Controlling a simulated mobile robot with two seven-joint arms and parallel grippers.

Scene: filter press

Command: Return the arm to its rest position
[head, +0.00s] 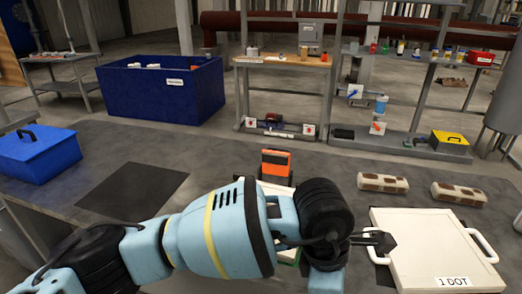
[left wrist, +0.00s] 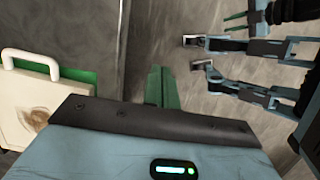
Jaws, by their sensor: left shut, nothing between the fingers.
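My left arm reaches in from the lower left of the head view, across the work table. My left gripper (head: 380,241) is shut and empty, and appears beside the left edge of a white plate (head: 435,245) marked "1 DOT". Whether it touches the plate cannot be told. In the left wrist view, a blue housing of my own with a lit strip fills the bottom. My right gripper (left wrist: 198,52) shows at the upper right there, its two linked fingers apart and nothing between them. The right arm is out of the head view.
A stained white plate (left wrist: 25,100) with a handle is close by. A blue bin (head: 160,95) and shelves stand behind.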

